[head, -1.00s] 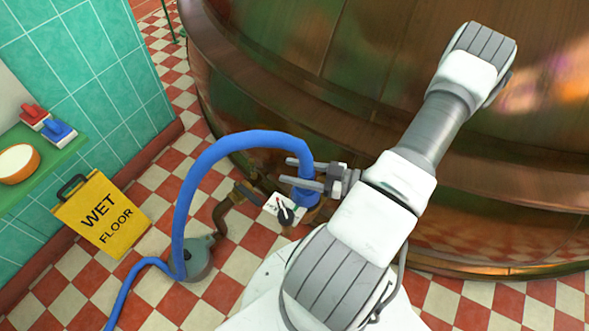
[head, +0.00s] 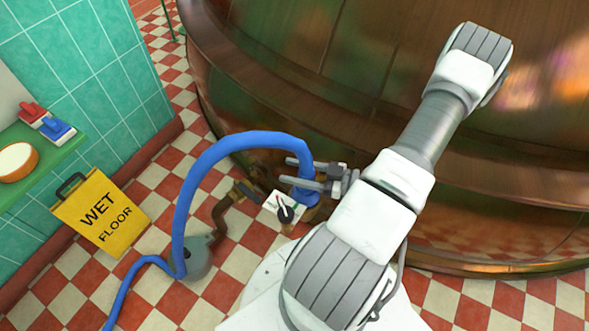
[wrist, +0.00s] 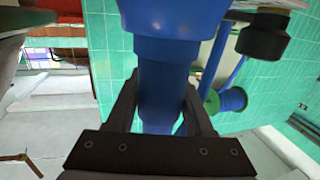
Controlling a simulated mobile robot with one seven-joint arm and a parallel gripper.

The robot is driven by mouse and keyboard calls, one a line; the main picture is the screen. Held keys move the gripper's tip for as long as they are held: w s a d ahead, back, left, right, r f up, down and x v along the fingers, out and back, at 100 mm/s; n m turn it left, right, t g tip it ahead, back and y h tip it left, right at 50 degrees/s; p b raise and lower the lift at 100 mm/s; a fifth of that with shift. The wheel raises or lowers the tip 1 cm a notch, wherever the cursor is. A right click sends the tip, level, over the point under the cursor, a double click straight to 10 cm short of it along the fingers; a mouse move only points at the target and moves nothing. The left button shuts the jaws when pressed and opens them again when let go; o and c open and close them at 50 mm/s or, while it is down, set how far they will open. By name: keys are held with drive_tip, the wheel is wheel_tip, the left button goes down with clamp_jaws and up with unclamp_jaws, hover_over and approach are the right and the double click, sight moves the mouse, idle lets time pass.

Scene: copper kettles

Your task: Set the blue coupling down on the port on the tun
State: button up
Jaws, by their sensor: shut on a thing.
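The blue coupling (head: 303,197) is on the end of the thick blue hose (head: 182,200). My gripper (head: 289,172) is shut around it, with one finger on each side. In the wrist view the coupling (wrist: 165,80) fills the middle between my two fingers. The copper tun (head: 300,70) stands behind. Brass pipework (head: 319,213) shows low beside the tun, just right of and below the coupling. The port itself is mostly hidden by the coupling and my arm, so I cannot tell whether they touch.
A white plate with a dark knob (head: 285,213) sits just left of the coupling. A brass pipe (head: 222,208) runs to a grey round fitting (head: 198,258) on the checkered floor. A yellow wet floor sign (head: 101,213) and a green shelf (head: 40,165) are at left.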

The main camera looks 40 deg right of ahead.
drive_tip(key=shift+f, duration=0.1)
drive_tip(key=o, duration=1.4)
drive_tip(key=shift+c, duration=0.2)
drive_tip(key=f+p+v, duration=0.1)
drive_tip(key=p+v, duration=0.2)
drive_tip(key=v, duration=1.4)
drive_tip(key=shift+s+r+p, duration=0.2)
drive_tip(key=shift+r+p, duration=0.1)
drive_tip(key=shift+r, duration=0.1)
drive_tip(key=shift+w+d, duration=0.15)
